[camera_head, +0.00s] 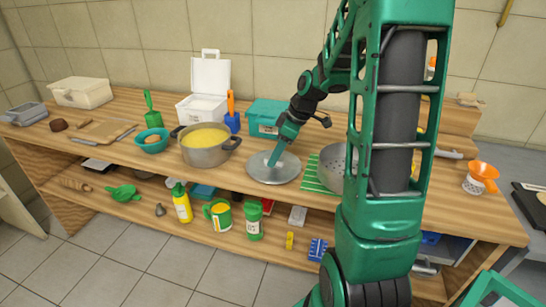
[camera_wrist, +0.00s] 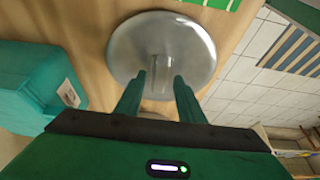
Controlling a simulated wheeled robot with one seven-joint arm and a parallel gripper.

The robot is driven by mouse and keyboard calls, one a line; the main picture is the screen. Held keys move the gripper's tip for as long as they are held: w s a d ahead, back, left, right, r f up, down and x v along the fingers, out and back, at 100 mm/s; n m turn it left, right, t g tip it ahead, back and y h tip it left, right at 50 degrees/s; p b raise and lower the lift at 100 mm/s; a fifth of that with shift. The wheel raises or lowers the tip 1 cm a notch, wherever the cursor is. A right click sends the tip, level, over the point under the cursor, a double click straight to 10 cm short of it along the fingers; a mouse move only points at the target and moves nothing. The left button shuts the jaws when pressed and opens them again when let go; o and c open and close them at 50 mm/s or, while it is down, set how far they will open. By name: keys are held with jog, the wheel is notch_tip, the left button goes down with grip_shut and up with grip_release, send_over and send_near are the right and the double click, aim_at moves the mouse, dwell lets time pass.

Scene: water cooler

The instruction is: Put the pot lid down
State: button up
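The pot lid (camera_head: 273,169) is a round grey metal disc. It appears to lie flat on the wooden counter close to the front edge, between the pot and the colander. In the wrist view the lid (camera_wrist: 125,45) fills the upper middle, with its small handle (camera_wrist: 158,62) near the centre. My gripper (camera_wrist: 159,76) is above the lid, its two green fingers spread apart with a visible gap between them, near the handle. The pot (camera_head: 204,145) of yellow food stands left of the lid. Whether the fingertips touch the lid is unclear.
A grey colander (camera_head: 332,168) stands on a green striped cloth (camera_head: 312,178) right of the lid. A teal box (camera_head: 264,118) is behind it; a white open container (camera_head: 208,85) stands behind the pot. The counter's front edge is close to the lid. The lower shelf holds several items.

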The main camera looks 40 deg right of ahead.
jog(key=v, duration=1.1)
jog(key=s+a+f+m+g+h, duration=0.1)
jog(key=s+a+f+m, duration=0.1)
jog(key=s+m, duration=0.5)
jog(key=s+a+f+m+g+h, duration=0.1)
jog(key=s+a+m, duration=0.3)
jog(key=s, duration=1.4)
jog(key=f+m+g, duration=0.1)
jog(key=m, duration=0.2)
jog(key=shift+f+g+h, duration=0.2)
jog(key=shift+g+h, duration=0.1)
jog(key=shift+a, duration=0.1)
